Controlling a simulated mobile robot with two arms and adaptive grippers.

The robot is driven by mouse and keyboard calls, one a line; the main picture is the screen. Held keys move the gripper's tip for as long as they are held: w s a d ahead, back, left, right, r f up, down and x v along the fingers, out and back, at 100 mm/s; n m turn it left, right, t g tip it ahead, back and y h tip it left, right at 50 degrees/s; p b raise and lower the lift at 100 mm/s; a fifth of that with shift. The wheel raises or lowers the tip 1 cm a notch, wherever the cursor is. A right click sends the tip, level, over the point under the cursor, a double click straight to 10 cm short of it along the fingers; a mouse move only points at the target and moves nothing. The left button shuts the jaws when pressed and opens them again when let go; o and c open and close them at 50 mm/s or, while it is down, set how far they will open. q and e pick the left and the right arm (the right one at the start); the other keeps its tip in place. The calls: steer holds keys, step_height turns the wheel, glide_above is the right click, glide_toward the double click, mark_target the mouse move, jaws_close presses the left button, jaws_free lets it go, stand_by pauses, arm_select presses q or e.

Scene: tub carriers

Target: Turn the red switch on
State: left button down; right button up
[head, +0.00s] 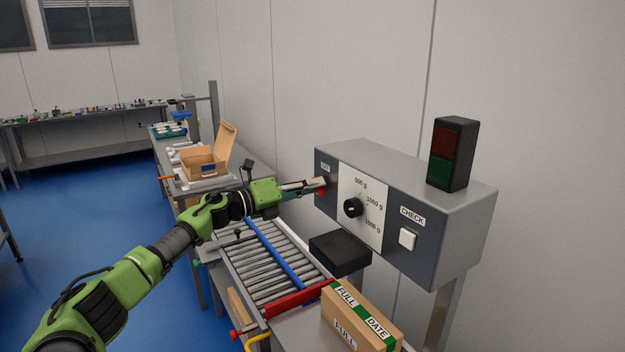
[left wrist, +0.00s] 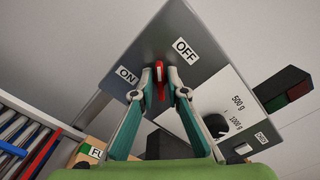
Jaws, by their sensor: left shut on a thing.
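The red switch (head: 321,191) is at the left end of the grey control box (head: 412,178). In the left wrist view the red switch (left wrist: 160,76) shows between an ON label (left wrist: 126,75) on its left and an OFF label (left wrist: 187,50) on its upper right. My left gripper (head: 315,186) reaches the box from the left and is shut on the switch, one finger on each side. The fingers partly cover the switch in the head view. I cannot tell which setting it is in. My right gripper is not in view.
The box also carries a black dial (head: 353,208), a white CHECK button (head: 407,239) and a dark red-green lamp (head: 449,154). Below are a black block (head: 340,252), a roller conveyor (head: 262,262) and a closed carton (head: 360,322). An open carton (head: 203,160) stands behind my arm.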

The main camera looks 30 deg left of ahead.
arm_select(q)
steer(key=shift+a+n+p, duration=0.1)
steer(key=shift+n+p, duration=2.5)
steer(key=shift+n, duration=1.5)
steer(key=shift+f, duration=0.1)
steer(key=c, duration=2.1)
jaws_free()
steer(key=shift+f, duration=0.1)
steer(key=v, duration=1.2)
